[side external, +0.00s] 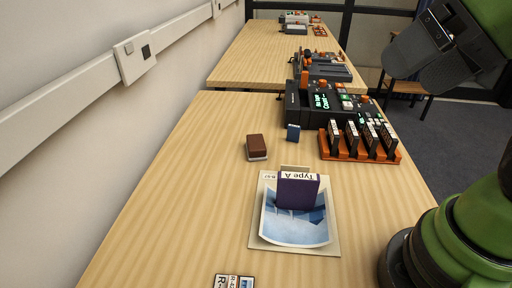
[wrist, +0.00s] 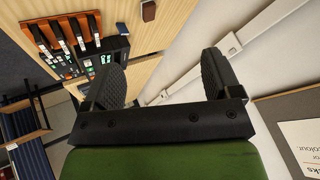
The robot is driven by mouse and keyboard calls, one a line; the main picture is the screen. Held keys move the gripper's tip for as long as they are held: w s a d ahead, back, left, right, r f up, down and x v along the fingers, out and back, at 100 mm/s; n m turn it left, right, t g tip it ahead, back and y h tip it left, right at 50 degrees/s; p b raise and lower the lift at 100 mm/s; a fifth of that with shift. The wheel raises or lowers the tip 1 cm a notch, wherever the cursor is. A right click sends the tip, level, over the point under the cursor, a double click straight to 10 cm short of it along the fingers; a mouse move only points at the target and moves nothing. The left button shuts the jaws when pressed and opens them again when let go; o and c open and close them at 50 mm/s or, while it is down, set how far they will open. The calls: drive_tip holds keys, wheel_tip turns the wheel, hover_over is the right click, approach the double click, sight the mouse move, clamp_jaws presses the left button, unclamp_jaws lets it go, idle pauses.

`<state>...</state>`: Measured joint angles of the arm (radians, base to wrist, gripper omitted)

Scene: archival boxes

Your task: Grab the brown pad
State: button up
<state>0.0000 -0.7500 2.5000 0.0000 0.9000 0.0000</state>
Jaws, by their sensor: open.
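The brown pad (side external: 257,145) is a small block with a brown top and a pale lower edge. It lies on the wooden table, left of a small blue block (side external: 293,132). In the wrist view, a brown block (wrist: 149,11) that looks like the pad shows at the top edge, beyond the fingers. My gripper (wrist: 162,78) is open and empty, its two dark ridged fingers apart. In the side view, my arm is raised at the upper right, well away from the pad; the fingertips are hard to make out there.
A purple box labelled "Type A" (side external: 298,191) stands on a picture sheet (side external: 272,233) in front of the pad. An orange rack (side external: 391,158) holds several dark cartridges, beside a dark console (side external: 330,104). A wall (side external: 90,150) runs along the left. Bare table surrounds the pad.

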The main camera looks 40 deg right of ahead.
drive_tip(key=shift+w, duration=0.1)
drive_tip(key=m+g+h, duration=0.2)
drive_tip(key=g+h, duration=0.1)
drive_tip(key=h, duration=0.1)
hover_over(257, 146)
drive_tip(key=s+a, duration=0.1)
drive_tip(key=s, duration=0.1)
wheel_tip(257, 146, down, 25)
drive_tip(key=shift+f, duration=0.1)
drive_tip(key=shift+x, duration=2.9)
drive_tip(key=shift+d, duration=0.1)
